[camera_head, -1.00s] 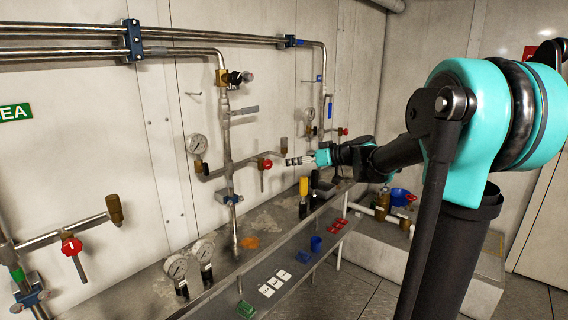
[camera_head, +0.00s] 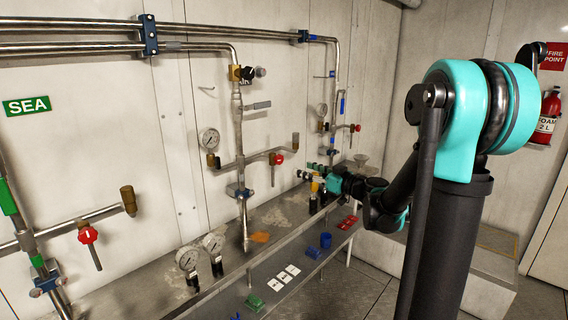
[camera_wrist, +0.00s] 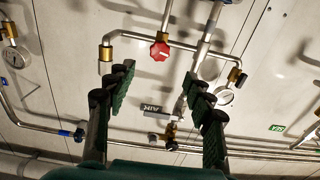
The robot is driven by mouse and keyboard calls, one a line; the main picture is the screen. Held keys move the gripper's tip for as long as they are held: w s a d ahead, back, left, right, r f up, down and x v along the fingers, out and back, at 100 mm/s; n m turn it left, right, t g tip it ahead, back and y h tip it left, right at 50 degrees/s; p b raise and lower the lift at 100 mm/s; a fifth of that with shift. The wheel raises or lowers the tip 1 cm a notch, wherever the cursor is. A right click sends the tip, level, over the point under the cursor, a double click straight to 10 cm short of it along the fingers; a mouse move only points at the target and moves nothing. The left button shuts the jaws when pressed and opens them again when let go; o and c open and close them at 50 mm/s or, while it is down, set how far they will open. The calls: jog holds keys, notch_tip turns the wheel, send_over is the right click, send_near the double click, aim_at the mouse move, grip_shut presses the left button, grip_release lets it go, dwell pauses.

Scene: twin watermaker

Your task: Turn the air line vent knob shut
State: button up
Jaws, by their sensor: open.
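The air line's middle riser carries an AIR label (camera_wrist: 158,108), upside down in the wrist view. On its side branch is a red knob (camera_head: 277,159), with a lever hanging below it in the head view. The red knob also shows in the wrist view (camera_wrist: 159,50). A brass end fitting (camera_head: 294,142) stands just right of it. A black knob (camera_head: 260,72) sits at the riser's top. My gripper (camera_head: 308,171) is open and empty, right of and a little below the red knob. In the wrist view the knob appears beyond and between the fingers (camera_wrist: 157,84), untouched.
A SEA-labelled line with another red knob (camera_head: 88,235) is at left. A third red knob (camera_head: 357,128) is at the far right line. Gauges (camera_head: 187,260) stand on the bench ledge (camera_head: 155,293). Cards and small blocks lie on the lower shelf (camera_head: 265,270).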

aim_at(281, 160)
jog(key=x, duration=1)
jog(key=shift+w+a, duration=0.25)
jog(key=shift+a, duration=0.05)
jog(key=c, duration=1.2)
